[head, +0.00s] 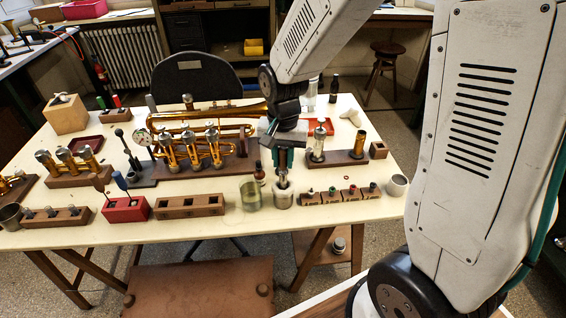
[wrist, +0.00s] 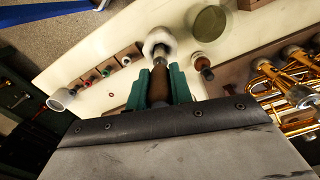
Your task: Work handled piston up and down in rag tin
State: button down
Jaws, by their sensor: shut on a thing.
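My gripper (head: 283,156) is shut on the brown wooden handle (wrist: 158,88) of the handled piston, as its green fingers show on both sides of the handle in the wrist view. Below the handle, the silvery piston (head: 283,178) stands about upright, with its lower end in the mouth of the small pale rag tin (head: 283,200). White rag (wrist: 157,35) shows around the piston in the wrist view. How deep the piston reaches is hidden by the tin's wall and the rag.
A wooden block with several small coloured parts (head: 338,196) lies close on the right. A brass horn (head: 195,148) and an empty-slotted wooden block (head: 189,206) are further left.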

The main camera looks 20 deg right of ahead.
aim_at(283, 169)
jog(key=shift+f, duration=0.1)
dwell(0.3)
dwell(1.4)
jog(key=shift+f, duration=1.65)
jog(key=shift+r, duration=1.8)
